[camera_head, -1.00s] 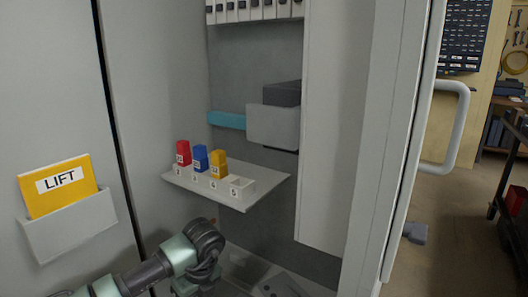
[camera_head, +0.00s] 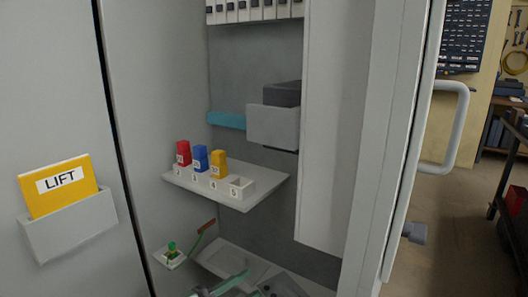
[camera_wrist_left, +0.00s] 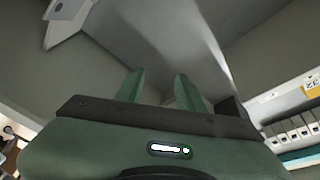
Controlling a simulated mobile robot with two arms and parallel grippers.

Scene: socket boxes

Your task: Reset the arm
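My left gripper (camera_head: 228,284) is at the bottom edge of the head view, low in the cabinet and mostly cut off. In the left wrist view its two green fingers (camera_wrist_left: 159,84) stand apart with nothing between them. Red (camera_head: 183,153), blue (camera_head: 200,158) and yellow (camera_head: 218,164) blocks stand in labelled sockets on a grey shelf (camera_head: 250,203), above the gripper. The rightmost socket (camera_head: 241,187), marked 5, is empty. My right gripper is not identifiable in either view.
A grey box (camera_head: 272,126) juts out at the back. The cabinet door (camera_head: 395,150) is open on the right. A LIFT card (camera_head: 60,187) sits in a left-hand pocket.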

